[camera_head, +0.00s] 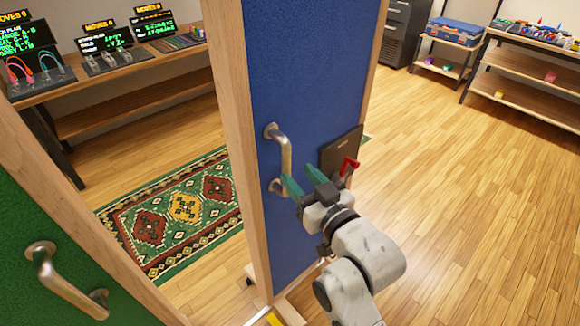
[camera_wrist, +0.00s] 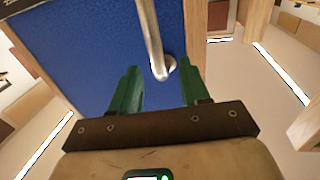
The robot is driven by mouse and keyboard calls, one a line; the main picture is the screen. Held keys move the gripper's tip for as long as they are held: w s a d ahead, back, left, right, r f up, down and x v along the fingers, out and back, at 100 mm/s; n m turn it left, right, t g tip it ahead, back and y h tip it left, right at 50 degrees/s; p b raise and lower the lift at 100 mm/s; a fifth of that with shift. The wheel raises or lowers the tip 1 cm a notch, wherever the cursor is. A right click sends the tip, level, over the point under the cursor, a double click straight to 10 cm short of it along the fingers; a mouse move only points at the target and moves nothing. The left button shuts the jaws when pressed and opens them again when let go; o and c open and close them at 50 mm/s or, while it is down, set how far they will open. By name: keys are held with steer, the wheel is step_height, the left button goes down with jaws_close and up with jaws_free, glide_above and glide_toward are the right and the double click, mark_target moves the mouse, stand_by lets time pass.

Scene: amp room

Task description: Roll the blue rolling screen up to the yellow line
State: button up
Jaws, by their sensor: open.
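The blue rolling screen (camera_head: 310,80) stands upright in a wooden frame and fills the middle of the head view; its blue panel (camera_wrist: 90,40) also fills much of the wrist view. A vertical metal handle (camera_head: 286,155) is fixed to its face. My gripper (camera_head: 298,180) is open with green fingers, close to the handle's lower part. In the wrist view the handle (camera_wrist: 152,40) comes down between the two fingers, with gaps on both sides; contact is not seen.
A green screen (camera_head: 50,220) with its own handle stands close at the left. A patterned rug (camera_head: 185,210) lies behind. A dark plate with a red lever (camera_head: 348,167) is on the blue screen. Shelves (camera_head: 530,60) stand far right. The wooden floor at right is clear.

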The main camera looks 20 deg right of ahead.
steer(key=shift+s+d, duration=0.15)
steer(key=shift+s, duration=1.7)
steer(key=s+d+f+g+h, duration=0.1)
steer(key=s+d+f+g, duration=0.1)
steer(key=s+f+g, duration=0.45)
steer(key=s+d+f+g+h, duration=0.15)
steer(key=s+f, duration=0.25)
steer(key=f, duration=0.6)
steer(key=s+d+f+m+g, duration=0.1)
steer(key=s+f+g, duration=0.2)
steer(key=s, duration=0.5)
steer(key=s+d+f+g, duration=0.2)
steer(key=s+f+g, duration=0.2)
steer(key=s, duration=0.5)
steer(key=shift+d+f+m+g, duration=0.25)
steer(key=shift+m+g, duration=0.15)
steer(key=shift+g, duration=0.5)
